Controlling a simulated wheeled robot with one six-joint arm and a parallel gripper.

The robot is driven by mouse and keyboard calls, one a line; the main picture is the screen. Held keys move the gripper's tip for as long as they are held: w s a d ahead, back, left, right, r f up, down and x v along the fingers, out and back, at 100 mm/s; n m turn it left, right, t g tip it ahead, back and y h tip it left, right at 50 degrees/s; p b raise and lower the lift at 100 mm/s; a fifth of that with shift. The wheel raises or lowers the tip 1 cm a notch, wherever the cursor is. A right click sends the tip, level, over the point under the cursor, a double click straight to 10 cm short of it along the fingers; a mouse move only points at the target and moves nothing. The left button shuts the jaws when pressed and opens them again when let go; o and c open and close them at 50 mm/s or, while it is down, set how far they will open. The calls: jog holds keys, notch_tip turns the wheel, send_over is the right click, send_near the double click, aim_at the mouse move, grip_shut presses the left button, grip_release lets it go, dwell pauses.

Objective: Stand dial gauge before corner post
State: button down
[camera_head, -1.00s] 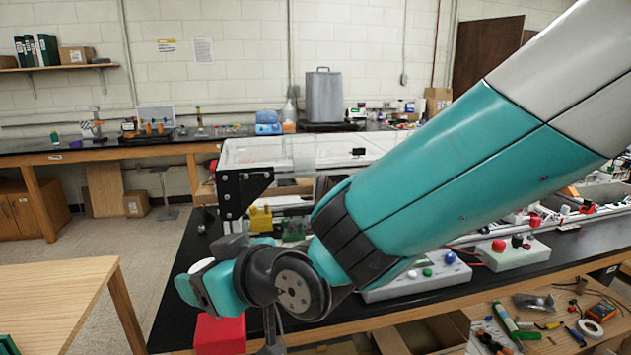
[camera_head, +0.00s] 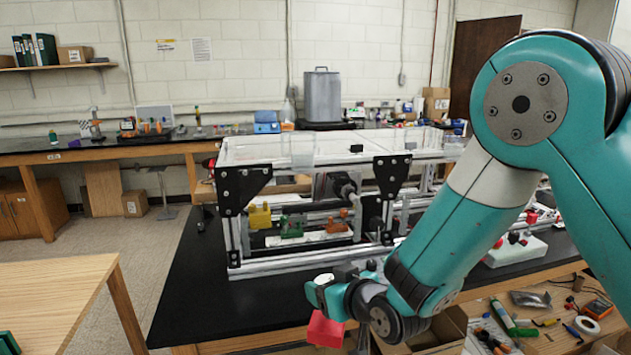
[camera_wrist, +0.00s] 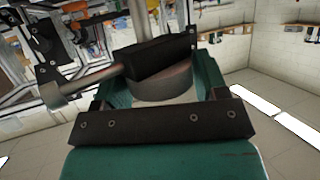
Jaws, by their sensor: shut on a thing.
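My gripper (camera_wrist: 162,86) is shut on the dial gauge in the wrist view. A round grey-brown body, a black block (camera_wrist: 152,60) and a metal rod (camera_wrist: 92,86) reaching left show there; the dial face is not visible. In the head view my gripper (camera_head: 334,291) is in front of the bench's near edge, with a red block (camera_head: 326,329) just below it; I cannot tell whether the block belongs to the gauge. The frame's near left corner post (camera_head: 233,240) stands on the black bench under a black triangular bracket (camera_head: 241,189), behind and left of my gripper.
The extrusion frame's lower front rail (camera_head: 290,262) runs right from the post, with yellow, green and orange parts behind it. The black benchtop (camera_head: 205,305) is clear before and left of the post. A wooden table (camera_head: 65,300) stands at left. Tools lie on the lower shelf.

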jog(key=s+d+f+m+t+h, duration=0.1)
jog(key=d+f+m+h, duration=0.1)
jog(key=d+f, duration=0.5)
jog(key=d+f+m+t+h, duration=0.1)
jog(key=d+f+m+h, duration=0.15)
jog(key=d, duration=0.75)
jog(key=s+d+f+m+h, duration=0.1)
jog(key=d+f+m+h, duration=0.2)
jog(key=d, duration=0.6)
jog(key=shift+n, duration=0.55)
jog(key=shift+s+d+r+b, duration=0.1)
jog(key=shift+s+d+b, duration=0.15)
jog(key=shift+s, duration=0.75)
jog(key=shift+s+d+r+b, duration=0.15)
jog(key=shift+s+d, duration=0.1)
jog(key=shift+s, duration=0.7)
